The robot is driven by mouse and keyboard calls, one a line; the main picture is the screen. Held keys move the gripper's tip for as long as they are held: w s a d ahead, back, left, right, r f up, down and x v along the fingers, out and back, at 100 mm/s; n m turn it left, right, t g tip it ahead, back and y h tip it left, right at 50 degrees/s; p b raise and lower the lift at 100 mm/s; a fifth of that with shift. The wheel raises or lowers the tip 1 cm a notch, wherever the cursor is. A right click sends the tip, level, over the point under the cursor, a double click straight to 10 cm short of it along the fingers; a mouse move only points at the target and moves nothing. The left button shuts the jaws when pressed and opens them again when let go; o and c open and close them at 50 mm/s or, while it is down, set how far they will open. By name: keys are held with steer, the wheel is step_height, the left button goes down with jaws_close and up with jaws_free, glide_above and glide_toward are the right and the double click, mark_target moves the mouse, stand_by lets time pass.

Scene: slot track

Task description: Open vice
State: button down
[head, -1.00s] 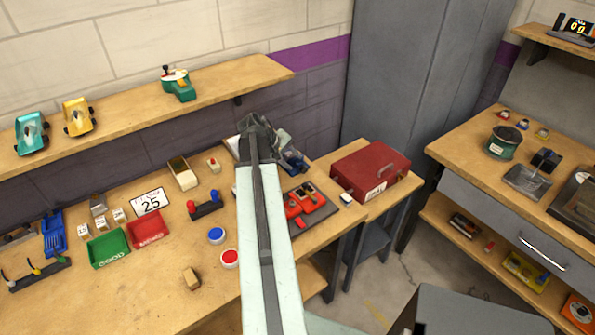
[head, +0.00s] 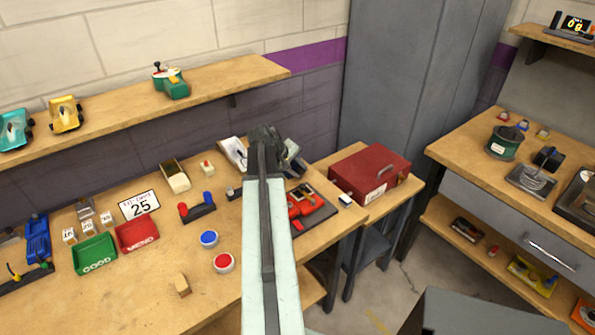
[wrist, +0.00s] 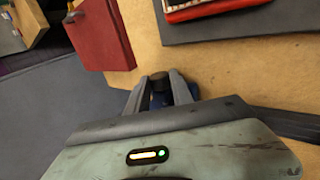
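A blue thing with a dark round part, perhaps the vice (wrist: 161,100), shows between my fingers in the wrist view. In the head view a blue and grey thing (head: 298,166) on the bench is mostly hidden behind my arm, so I cannot make out its jaws or handle. My gripper (wrist: 159,76) has its two fingers apart, one on each side of the dark round part. I cannot tell whether they touch it. In the head view my gripper (head: 264,138) is seen from behind, over the back of the bench.
A red toolbox (head: 369,173) stands right of my arm. A dark mat (head: 318,222) with a red item lies nearer. Green (head: 95,254) and red (head: 137,234) trays and round buttons are on the left bench. A wall shelf (head: 205,84) runs behind.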

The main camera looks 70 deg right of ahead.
steer(key=shift+a+f+b, duration=0.1)
steer(key=shift+f+b, duration=0.25)
steer(key=shift+b, duration=0.15)
steer(key=shift+w+g+h+b, duration=0.1)
steer(key=shift+g+h+b, duration=0.2)
steer(key=shift+h+b, duration=0.2)
steer(key=shift+r, duration=0.25)
steer(key=c, duration=1.4)
jaws_free()
steer(key=shift+r, duration=0.1)
